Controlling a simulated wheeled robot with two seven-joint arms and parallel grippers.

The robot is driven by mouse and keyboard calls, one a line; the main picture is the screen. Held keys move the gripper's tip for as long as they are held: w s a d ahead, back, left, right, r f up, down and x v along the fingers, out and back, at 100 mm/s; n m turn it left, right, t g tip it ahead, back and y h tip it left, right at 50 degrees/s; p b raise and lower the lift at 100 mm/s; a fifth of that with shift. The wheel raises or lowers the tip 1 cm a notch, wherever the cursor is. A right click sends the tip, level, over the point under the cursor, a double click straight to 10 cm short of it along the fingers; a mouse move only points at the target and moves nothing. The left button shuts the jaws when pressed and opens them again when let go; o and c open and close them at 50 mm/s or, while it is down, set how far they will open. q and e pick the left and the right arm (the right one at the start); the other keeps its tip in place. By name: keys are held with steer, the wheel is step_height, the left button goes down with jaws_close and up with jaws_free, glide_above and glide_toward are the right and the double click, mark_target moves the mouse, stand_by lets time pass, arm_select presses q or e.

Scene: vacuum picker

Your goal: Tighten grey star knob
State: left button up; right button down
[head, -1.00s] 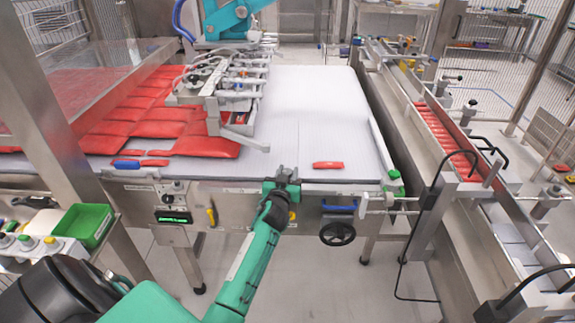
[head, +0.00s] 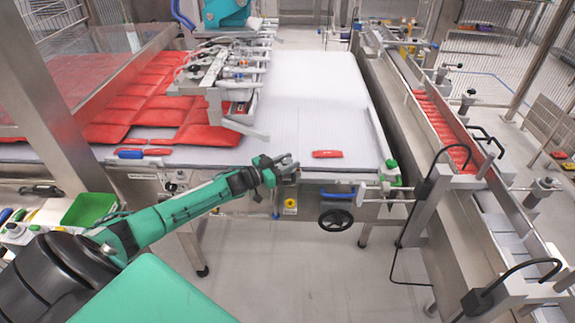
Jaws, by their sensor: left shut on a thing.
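My left gripper (head: 287,166) is at the front edge of the belt table, right of the middle of that edge. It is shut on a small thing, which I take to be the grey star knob. The jaws hide nearly all of this knob, so its shape and how far it is turned do not show. My left arm reaches in from the lower left, with the wrist bent to point right. My right gripper is not in view.
A red packet (head: 327,154) lies on the white belt (head: 310,100) just beyond the gripper. A black handwheel (head: 336,220), a blue handle (head: 338,192) and a yellow round switch (head: 290,204) are on the front below. A green bin (head: 88,209) stands at left.

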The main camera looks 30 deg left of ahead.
arm_select(q)
steer(key=m+g+h+b, duration=0.1)
steer(key=m+h+b, duration=0.1)
steer(key=h, duration=0.1)
steer(key=shift+f+g+b, duration=0.2)
steer(key=shift+g+b, duration=0.15)
steer(key=shift+g, duration=0.05)
steer(key=shift+r+m+g+h+b, duration=0.2)
steer(key=shift+m+g+h+b, duration=1)
steer(key=shift+h, duration=0.1)
steer(key=o, duration=1)
steer(key=shift+d, duration=0.1)
steer(key=shift+c, duration=0.2)
